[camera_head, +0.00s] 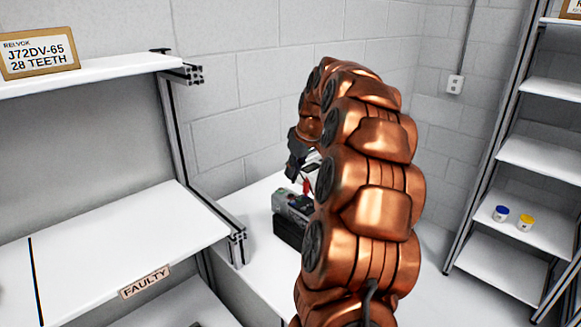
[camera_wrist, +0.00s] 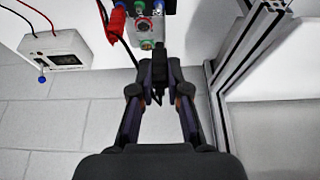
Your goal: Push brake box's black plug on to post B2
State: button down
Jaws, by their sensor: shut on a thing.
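My gripper (camera_wrist: 158,84) is shut on a slim black plug (camera_wrist: 159,60) in the wrist view. A black lead runs up from near the plug to the top left. The plug points at a dark unit (camera_wrist: 171,22) with coloured round posts, just below a green-ringed post (camera_wrist: 147,44); I cannot tell whether they touch. A red plug (camera_wrist: 117,22) sits at the unit's left. No post label is readable, so I cannot tell which is B2. A white box (camera_wrist: 68,45) with red and black leads and a blue knob is at left. In the head view my gripper (camera_head: 296,160) hangs above the bench.
A grey-topped unit on a black base (camera_head: 288,229) stands on the white bench (camera_head: 257,244), partly hidden by my arm. A shelf marked FAULTY (camera_head: 145,283) is at left. A metal upright (camera_wrist: 240,60) is close right of my gripper. The right rack (camera_head: 545,155) holds two small jars.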

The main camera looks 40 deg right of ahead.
aim_at(295, 177)
jog(key=shift+f, duration=1.9)
jog(key=shift+f+b, duration=0.95)
jog(key=shift+f, duration=0.4)
jog(key=shift+s+b, duration=0.15)
jog(key=shift+b, duration=1)
jog(key=shift+f, duration=0.2)
jog(key=c, duration=1.1)
grip_release()
jog(key=shift+o, duration=0.2)
jog(key=shift+r, duration=0.1)
